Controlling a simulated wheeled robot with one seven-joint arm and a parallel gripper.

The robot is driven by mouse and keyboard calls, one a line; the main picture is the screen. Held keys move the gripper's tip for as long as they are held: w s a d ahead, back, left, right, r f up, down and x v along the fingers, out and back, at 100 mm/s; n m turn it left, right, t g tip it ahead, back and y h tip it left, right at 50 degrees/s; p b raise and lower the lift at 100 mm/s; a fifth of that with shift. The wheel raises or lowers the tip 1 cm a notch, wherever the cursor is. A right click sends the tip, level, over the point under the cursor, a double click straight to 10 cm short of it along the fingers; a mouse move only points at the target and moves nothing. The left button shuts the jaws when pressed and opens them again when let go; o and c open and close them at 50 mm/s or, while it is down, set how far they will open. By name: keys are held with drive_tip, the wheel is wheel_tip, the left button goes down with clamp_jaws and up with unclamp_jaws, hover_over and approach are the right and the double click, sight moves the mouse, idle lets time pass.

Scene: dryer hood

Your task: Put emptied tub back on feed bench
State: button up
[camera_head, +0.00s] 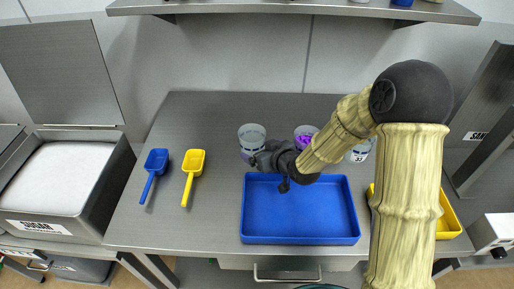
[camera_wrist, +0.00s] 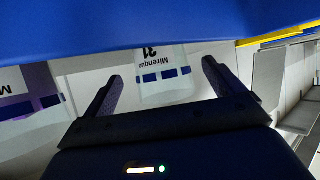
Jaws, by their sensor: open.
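A clear tub (camera_head: 252,134) stands on the steel bench (camera_head: 215,110), behind the blue tray. In the wrist view it is the tub marked 31 (camera_wrist: 165,78), seen between the fingertips and apparently empty. My gripper (camera_wrist: 160,75) is open, with a finger on either side of that tub; I cannot tell whether they touch it. In the head view my gripper (camera_head: 257,160) covers the tub's lower front. A second tub (camera_head: 304,132) with purple contents stands to the right, partly behind my arm, and it also shows in the wrist view (camera_wrist: 30,95).
A tub marked 33 (camera_head: 360,153) stands farther right, partly hidden. The blue tray (camera_head: 300,212) lies at the front. Blue (camera_head: 155,165) and yellow (camera_head: 193,165) scoops lie left, beside a sugar bin (camera_head: 60,185). A yellow tray (camera_head: 447,218) is behind my arm. A shelf (camera_head: 290,7) runs above.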

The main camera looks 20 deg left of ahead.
drive_tip(key=v, duration=0.7)
drive_tip(key=shift+s+d+r, duration=0.15)
drive_tip(key=shift+d+r, duration=0.05)
idle(0.3)
